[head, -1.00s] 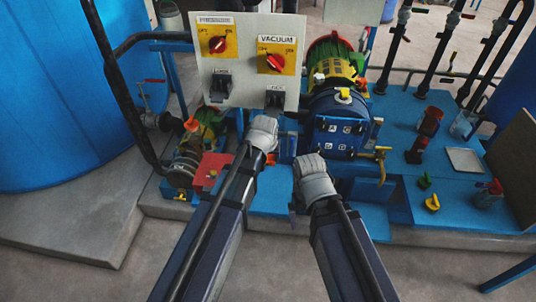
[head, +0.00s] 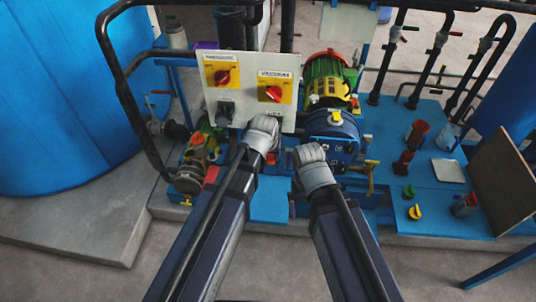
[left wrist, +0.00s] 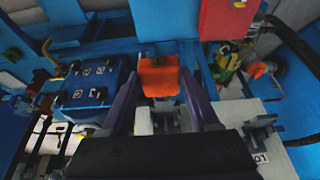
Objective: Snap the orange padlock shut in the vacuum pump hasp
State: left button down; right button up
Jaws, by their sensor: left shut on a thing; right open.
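The orange padlock (left wrist: 158,78) sits between the two purple fingers of my left gripper (left wrist: 154,90) in the left wrist view. My left gripper is shut on it. In the head view my left gripper (head: 264,130) is at the lower edge of the white control panel, just below the dark vacuum hasp (head: 271,111) under the red VACUUM switch. The gripper partly covers this area, so I cannot tell whether the padlock's shackle passes through the hasp. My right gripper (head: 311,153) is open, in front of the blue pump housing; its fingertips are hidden.
The white panel (head: 246,107) also carries a second red switch (head: 222,77) with a dark hasp (head: 226,112). A blue housing (head: 334,135) and green-yellow motor (head: 327,85) stand to the right. Loose coloured parts and a grey plate (head: 447,170) lie on the blue bench.

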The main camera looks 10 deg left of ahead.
pick_arm(q)
jog(key=shift+w, duration=0.1)
jog(key=shift+w, duration=2.85)
jog(key=shift+w+r, duration=0.1)
jog(key=shift+w, duration=2.55)
jog(key=shift+c, duration=0.2)
grip_release()
jog(key=p+v, duration=0.7)
jog(key=shift+s+r, duration=0.2)
jog(key=shift+r, duration=0.2)
jog(key=shift+f, duration=0.1)
